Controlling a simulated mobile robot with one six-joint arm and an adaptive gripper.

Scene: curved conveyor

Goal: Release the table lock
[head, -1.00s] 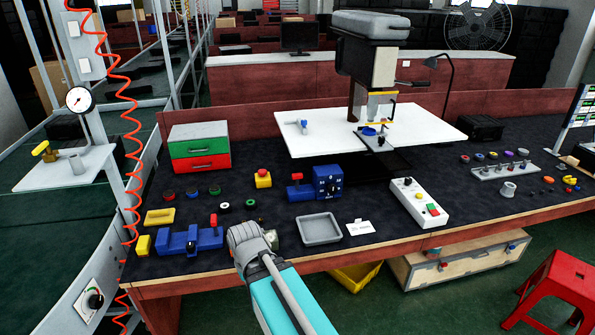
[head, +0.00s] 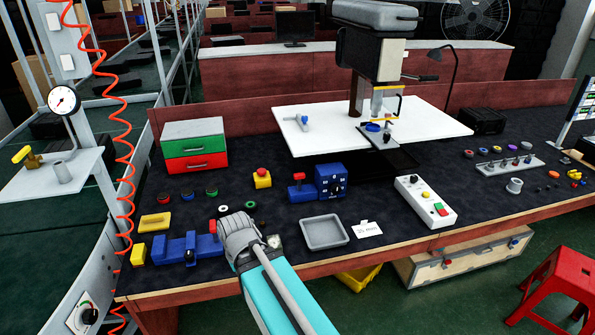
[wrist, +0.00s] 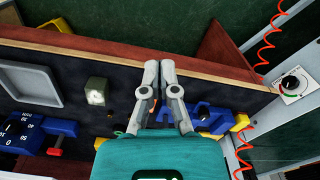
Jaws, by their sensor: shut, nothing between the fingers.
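A white machine table (head: 440,120) stands under a drill press (head: 372,72) at the back of the dark bench. A small white and blue handle-like part (head: 303,119) sits on its left side; I cannot tell for certain whether it is the table lock. My gripper (head: 232,222) is over the bench's front left, well apart from the drill press and white table. In the wrist view my gripper (wrist: 161,66) is shut and empty, above the bench's front edge. The drill press is not in the wrist view.
A blue clamp (head: 208,244) lies left of my gripper and a grey tray (head: 325,247) lies right. Behind are a blue dial box (head: 330,180) and green and red drawers (head: 195,162). A control box (head: 440,213) sits right. A red coiled hose (head: 122,150) hangs left.

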